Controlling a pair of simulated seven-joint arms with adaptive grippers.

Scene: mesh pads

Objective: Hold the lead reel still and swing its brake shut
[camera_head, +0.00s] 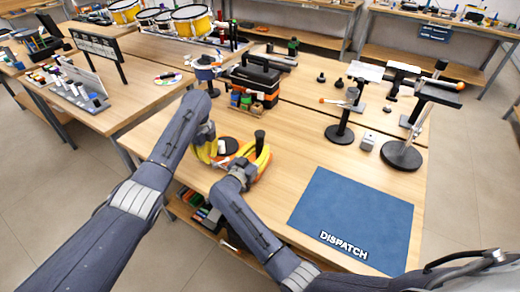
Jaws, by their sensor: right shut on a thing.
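The lead reel (228,146) is on the near left part of the wooden table, an orange and black round body with a small white patch. My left gripper (207,152), with yellow fingers, is at its left side; whether its fingers are open or shut is unclear. My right gripper (258,160) is at the reel's right side, its yellow fingers shut around an upright black grip (260,137) that looks like the brake. The grip's lower end and much of the reel are hidden by my grippers.
A blue dispatch mat (352,217) lies bare on the right. Behind the reel stand a black and orange toolbox (256,82) and small bottles (246,101). Round-based stands (402,155) are at the far right. The table between reel and mat is clear.

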